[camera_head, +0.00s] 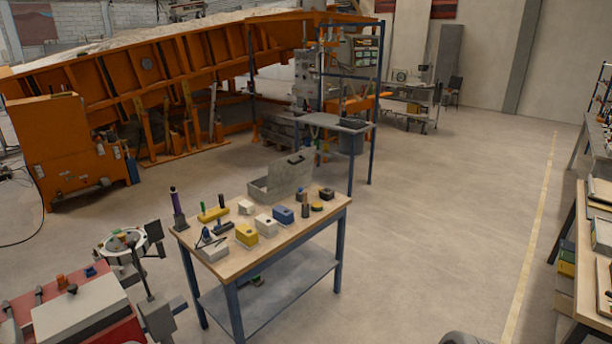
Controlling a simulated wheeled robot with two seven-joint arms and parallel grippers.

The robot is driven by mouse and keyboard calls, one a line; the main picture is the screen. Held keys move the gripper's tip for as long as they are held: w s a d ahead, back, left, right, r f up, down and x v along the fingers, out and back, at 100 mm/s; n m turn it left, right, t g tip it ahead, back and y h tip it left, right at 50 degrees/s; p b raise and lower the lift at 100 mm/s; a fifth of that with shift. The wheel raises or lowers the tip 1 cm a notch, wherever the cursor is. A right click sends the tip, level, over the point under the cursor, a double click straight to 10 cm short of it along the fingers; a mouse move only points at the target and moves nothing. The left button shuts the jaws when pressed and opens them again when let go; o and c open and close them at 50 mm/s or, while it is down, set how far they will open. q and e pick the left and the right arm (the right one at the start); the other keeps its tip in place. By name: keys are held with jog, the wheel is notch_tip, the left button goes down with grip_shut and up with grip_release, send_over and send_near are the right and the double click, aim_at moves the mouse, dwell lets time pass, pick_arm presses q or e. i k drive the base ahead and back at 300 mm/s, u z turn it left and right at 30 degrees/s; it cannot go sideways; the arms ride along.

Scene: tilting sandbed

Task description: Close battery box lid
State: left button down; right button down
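A grey box (262,193) stands at the far edge of the wooden-topped workbench (318,213). Its grey lid (291,174) is raised and stands steeply open at the back right of the box, with a dark handle or latch near its top. This looks like the battery box, but no label can be read. The inside of the box is mostly hidden from this angle. Neither my left nor my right gripper shows in this view.
Small blocks, tools and a yellow box (246,235) crowd the bench in front of the grey box. A red cart (95,330) stands at the lower left. The large orange sandbed (60,135) fills the back left. Open floor (430,230) lies right of the bench.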

aim_at(283, 171)
jog(key=z, duration=0.9)
jog(key=i, duration=2.45)
jog(key=u, duration=0.7)
